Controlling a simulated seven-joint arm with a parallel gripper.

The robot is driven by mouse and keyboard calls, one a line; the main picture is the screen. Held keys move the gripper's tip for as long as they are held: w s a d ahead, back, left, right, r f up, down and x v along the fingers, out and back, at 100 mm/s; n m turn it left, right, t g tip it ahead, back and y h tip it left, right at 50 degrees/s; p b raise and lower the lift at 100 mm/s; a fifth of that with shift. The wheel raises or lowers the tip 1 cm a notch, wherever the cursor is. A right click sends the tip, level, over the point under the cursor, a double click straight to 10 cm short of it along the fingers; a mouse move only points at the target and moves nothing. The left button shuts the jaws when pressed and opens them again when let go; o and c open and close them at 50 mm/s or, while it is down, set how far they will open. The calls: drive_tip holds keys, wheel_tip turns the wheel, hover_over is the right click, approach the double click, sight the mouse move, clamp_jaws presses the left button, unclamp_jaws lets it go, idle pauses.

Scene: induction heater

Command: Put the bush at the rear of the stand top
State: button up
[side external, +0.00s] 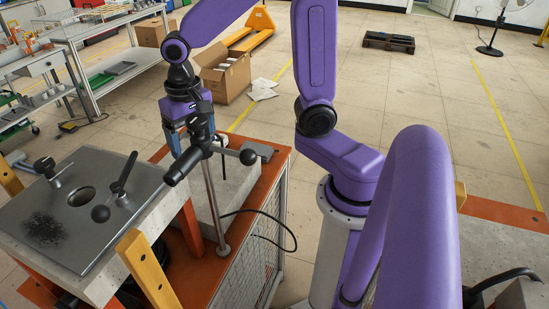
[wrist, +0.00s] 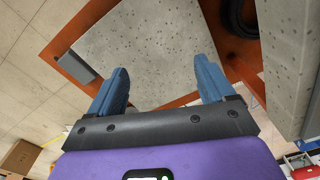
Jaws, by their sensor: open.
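My gripper (side external: 178,143) is partly behind a dark clamp handle in the side view. In the wrist view my gripper (wrist: 161,72) has its two blue fingers wide apart with nothing between them. Below them is a pale speckled block (wrist: 150,40), which looks like the stand top; its bare side also shows in the side view (side external: 237,187). The block's visible top is bare in the wrist view. I cannot pick out the bush in either view; it may be hidden.
A metal post (side external: 212,205) with dark handles rises beside the block. A grey plate (side external: 75,225) with a hole and knobbed levers lies at left. The orange bench (side external: 277,172) surrounds the block. A black cable (side external: 290,232) loops off its side. A small grey box (wrist: 76,66) adjoins the block.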

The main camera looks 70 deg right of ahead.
drive_tip(key=s+n, duration=1.7)
drive_tip(key=s, duration=0.2)
drive_tip(key=shift+w, duration=0.1)
idle(0.8)
